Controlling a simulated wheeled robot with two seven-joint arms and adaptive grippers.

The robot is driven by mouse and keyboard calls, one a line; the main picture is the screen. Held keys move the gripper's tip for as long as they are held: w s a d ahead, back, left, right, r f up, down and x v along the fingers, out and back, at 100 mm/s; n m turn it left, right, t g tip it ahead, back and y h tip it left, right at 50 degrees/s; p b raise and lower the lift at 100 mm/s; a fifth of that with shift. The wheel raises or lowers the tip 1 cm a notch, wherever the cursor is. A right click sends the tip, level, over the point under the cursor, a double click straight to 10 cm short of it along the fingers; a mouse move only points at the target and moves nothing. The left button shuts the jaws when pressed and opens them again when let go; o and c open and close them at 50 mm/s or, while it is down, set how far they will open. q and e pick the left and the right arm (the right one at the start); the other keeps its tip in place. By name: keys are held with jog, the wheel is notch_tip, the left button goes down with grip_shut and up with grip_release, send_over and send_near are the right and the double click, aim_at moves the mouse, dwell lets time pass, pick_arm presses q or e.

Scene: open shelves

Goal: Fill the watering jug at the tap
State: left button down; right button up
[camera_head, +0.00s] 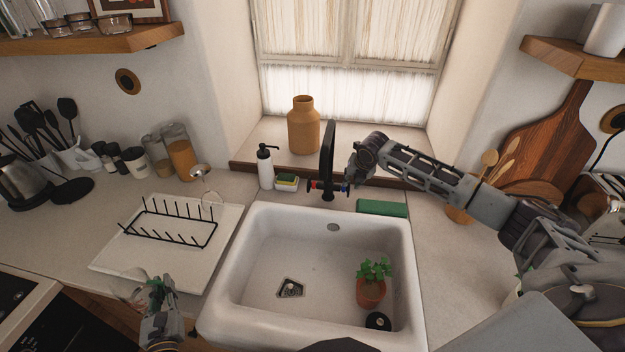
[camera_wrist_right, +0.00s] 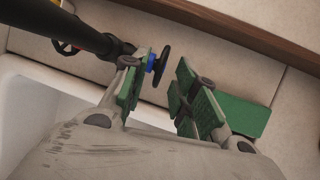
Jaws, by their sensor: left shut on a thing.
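The black tap (camera_head: 327,160) stands behind the white sink (camera_head: 233,295), with a red-marked handle on its left and a blue-marked handle (camera_wrist_right: 152,62) on its right. My right gripper (camera_head: 350,180) is at the blue-marked side. In the right wrist view its green-padded fingers (camera_wrist_right: 158,98) are apart, with the blue-marked handle near the left finger; I cannot tell whether they touch. My left gripper (camera_head: 158,305) is low at the left, beyond the sink's left edge, shut on a pale glassy thing (camera_head: 131,288). This is mostly hidden, and I cannot tell whether it is the watering jug.
A potted plant (camera_head: 370,289) and a small black round thing (camera_head: 378,321) are in the sink. A drying rack (camera_head: 165,228) stands left of it. A soap bottle (camera_head: 265,168) and a green sponge (camera_head: 381,208) flank the tap. The sink's left half is clear.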

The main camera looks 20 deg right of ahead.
jog(key=v, duration=0.9)
jog(key=shift+r, duration=0.35)
